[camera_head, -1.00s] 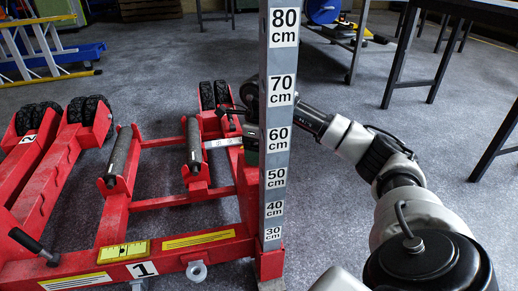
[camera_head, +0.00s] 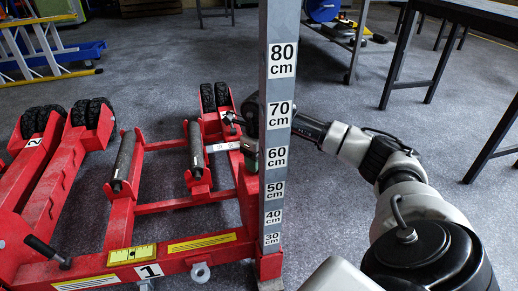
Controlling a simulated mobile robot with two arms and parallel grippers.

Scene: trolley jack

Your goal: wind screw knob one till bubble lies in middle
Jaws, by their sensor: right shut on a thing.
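A red trolley jack (camera_head: 185,261) fills the left, with a white label "1" (camera_head: 148,271) on its front beam. A yellow bubble level (camera_head: 131,254) lies on that beam; it is too small to tell where its bubble lies. My right gripper (camera_head: 236,125) is partly hidden behind the grey measuring post (camera_head: 273,138), at the jack's right side. It is shut on what seems to be a screw knob, but the grip itself is largely hidden. My left gripper is not in view.
The measuring post stands between the head camera and my right gripper. A black-gripped lever (camera_head: 48,251) sticks up at the front left. Dark tables (camera_head: 446,55) stand back right, and a ladder (camera_head: 38,38) back left. Grey floor is open behind the jack.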

